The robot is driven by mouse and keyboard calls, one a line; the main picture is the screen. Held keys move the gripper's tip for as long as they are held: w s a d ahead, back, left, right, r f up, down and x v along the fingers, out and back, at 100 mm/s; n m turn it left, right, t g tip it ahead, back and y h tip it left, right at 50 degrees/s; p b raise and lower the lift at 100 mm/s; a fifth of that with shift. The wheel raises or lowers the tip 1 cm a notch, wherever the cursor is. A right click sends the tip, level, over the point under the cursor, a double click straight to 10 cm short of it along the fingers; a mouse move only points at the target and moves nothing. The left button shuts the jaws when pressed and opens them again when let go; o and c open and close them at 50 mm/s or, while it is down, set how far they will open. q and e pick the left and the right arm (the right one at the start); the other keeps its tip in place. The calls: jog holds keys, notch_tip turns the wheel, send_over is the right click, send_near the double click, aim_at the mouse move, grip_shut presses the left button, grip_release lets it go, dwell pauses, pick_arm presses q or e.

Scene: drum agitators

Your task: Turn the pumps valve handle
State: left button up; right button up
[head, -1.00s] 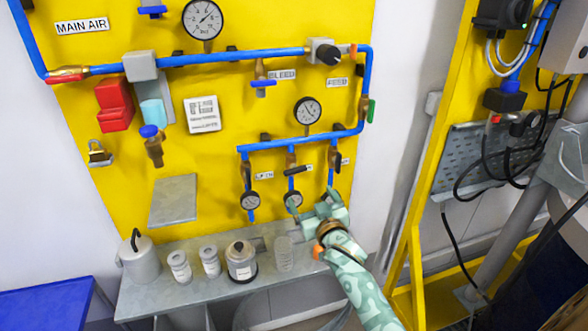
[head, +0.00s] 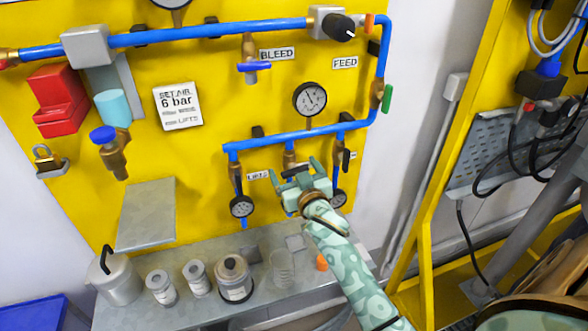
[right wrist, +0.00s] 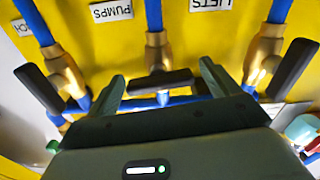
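The pumps valve is the middle of three brass valves in the right wrist view, beside the PUMPS label (right wrist: 111,12). Its black bar handle (right wrist: 153,82) lies crosswise to its blue pipe. In the head view this handle (head: 296,170) is partly hidden by my right gripper. My right gripper (head: 299,178) is open in front of it. In the right wrist view its fingers (right wrist: 163,85) stand either side of the handle, one near each end. Contact cannot be told. My left gripper is not in view.
Neighbouring valve handles flank it, one at left (right wrist: 40,88) and one at right (right wrist: 293,66). Small gauges (head: 241,206) hang below the valves. A grey shelf (head: 190,313) below holds several canisters and jars. A yellow frame post (head: 425,190) stands at right.

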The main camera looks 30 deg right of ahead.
jog(key=c, duration=1)
jog(key=shift+r+m+p, duration=0.2)
jog(key=shift+m+p, duration=0.5)
jog(key=shift+p, duration=0.5)
jog(key=shift+f, duration=0.2)
jog(key=o, duration=1)
